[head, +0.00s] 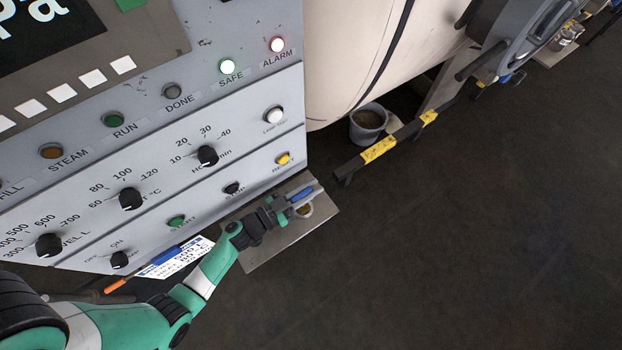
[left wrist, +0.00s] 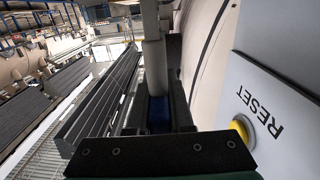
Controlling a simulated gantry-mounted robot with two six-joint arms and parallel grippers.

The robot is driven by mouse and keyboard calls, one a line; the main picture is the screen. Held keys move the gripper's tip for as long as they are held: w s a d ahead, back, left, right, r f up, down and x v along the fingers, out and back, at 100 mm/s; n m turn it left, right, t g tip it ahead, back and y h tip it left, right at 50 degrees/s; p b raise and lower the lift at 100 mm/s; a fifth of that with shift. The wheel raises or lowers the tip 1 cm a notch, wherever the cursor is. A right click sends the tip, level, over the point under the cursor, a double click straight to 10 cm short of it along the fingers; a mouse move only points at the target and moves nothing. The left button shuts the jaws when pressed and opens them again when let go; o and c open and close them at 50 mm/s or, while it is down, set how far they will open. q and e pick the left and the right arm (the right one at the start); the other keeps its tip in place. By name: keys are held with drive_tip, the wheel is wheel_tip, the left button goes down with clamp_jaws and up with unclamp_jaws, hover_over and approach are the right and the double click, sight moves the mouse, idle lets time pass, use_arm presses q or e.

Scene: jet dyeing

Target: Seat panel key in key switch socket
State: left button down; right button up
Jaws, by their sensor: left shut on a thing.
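My left gripper (head: 306,192) is over a metal shelf at the panel's lower right corner. It is shut on a small blue-handled object, which I take to be the panel key (head: 301,196). In the left wrist view, a blue part (left wrist: 157,115) shows between the dark fingers, with a grey cylinder above it. A small ring shows beside the gripper over the shelf. The control panel (head: 225,190) carries an OFF/ON switch (head: 120,259) at its lower left; I cannot tell if this is the key socket. My right gripper is not in view.
The metal shelf (head: 265,252) juts out below the panel. A yellow RESET button (head: 284,158) is close to the gripper; it also shows in the left wrist view (left wrist: 240,131). A white card (head: 178,262) lies below the panel. A bucket (head: 368,122) and yellow-black rail (head: 380,149) stand beyond.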

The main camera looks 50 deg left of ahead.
use_arm(q)
drive_tip(key=shift+f+b, duration=0.35)
drive_tip(key=shift+f, duration=0.25)
drive_tip(key=c, duration=0.7)
unclamp_jaws()
wheel_tip(320, 180, up, 4)
drive_tip(key=p, duration=0.3)
drive_tip(key=shift+f, duration=0.1)
drive_tip(key=s+d+r+p, duration=0.1)
drive_tip(key=s+d+r, duration=0.1)
drive_tip(key=s+r, duration=0.1)
drive_tip(key=s+d+r+p, duration=0.1)
drive_tip(key=s+d+r, duration=0.1)
drive_tip(key=s, duration=0.3)
drive_tip(key=s+d+r+p, duration=0.2)
drive_tip(key=s+r, duration=0.2)
drive_tip(key=shift+s+d+r, duration=0.1)
drive_tip(key=shift+d, duration=0.3)
